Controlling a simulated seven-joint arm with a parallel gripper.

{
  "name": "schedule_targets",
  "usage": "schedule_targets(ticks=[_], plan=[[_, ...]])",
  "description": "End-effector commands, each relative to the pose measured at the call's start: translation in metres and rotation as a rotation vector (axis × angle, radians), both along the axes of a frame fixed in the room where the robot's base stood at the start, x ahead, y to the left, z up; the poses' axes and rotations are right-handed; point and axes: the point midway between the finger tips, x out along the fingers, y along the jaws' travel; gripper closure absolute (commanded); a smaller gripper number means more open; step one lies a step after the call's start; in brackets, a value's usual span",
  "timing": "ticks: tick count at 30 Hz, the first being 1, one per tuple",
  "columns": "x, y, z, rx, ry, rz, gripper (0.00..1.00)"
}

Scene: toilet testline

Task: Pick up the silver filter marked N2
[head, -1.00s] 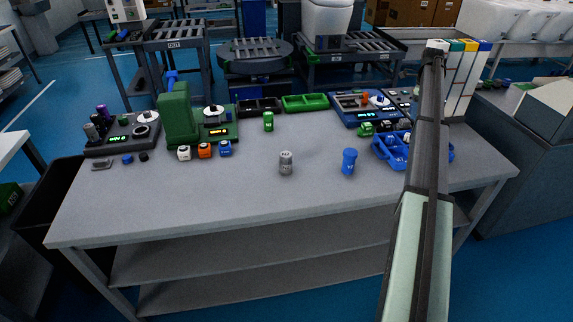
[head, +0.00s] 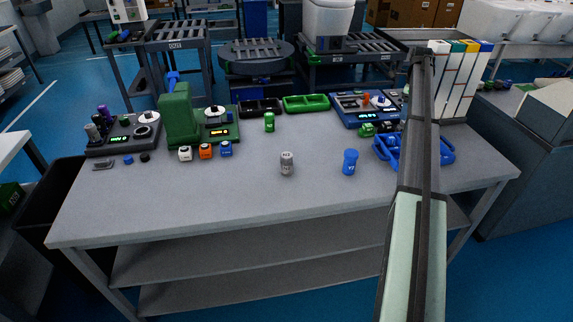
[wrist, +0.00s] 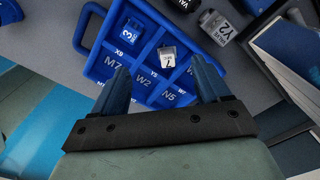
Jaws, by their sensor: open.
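A small silver filter (head: 286,164) stands upright on the grey table, near the middle in the head view; its small mark is hard to read there. My gripper (wrist: 160,72) shows in the wrist view with its two blue fingers apart and nothing between them. It is over the blue compartment tray (wrist: 95,64), well to the right of the silver filter. My arm hides part of that tray in the head view. A different grey piece marked Y2 (wrist: 217,27) lies beyond the tray in the wrist view.
A blue cylinder (head: 350,162) stands between the silver filter and the tray. A green cylinder (head: 269,122) stands behind the filter. White, orange and blue cubes (head: 205,151) sit to the left, before a green press (head: 179,115). The table's front middle is clear.

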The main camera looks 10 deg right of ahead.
Motion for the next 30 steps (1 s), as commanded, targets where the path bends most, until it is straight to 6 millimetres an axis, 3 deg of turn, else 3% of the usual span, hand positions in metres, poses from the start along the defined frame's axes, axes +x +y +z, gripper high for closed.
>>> schedule_targets(ticks=[3,7,14,18,21,26,30], plan=[[0.031,0.059,0.006,-0.003,-0.006,0.070,0.24],[0.055,0.132,0.015,-0.008,-0.016,0.152,0.24],[0.065,0.266,0.028,-0.014,-0.036,0.294,0.24],[0.052,0.345,0.035,-0.018,-0.050,0.378,0.24],[0.037,0.392,0.039,-0.018,-0.057,0.429,0.24],[0.006,0.448,0.043,-0.018,-0.062,0.504,0.24],[-0.038,0.485,0.042,-0.017,-0.059,0.582,0.24]])
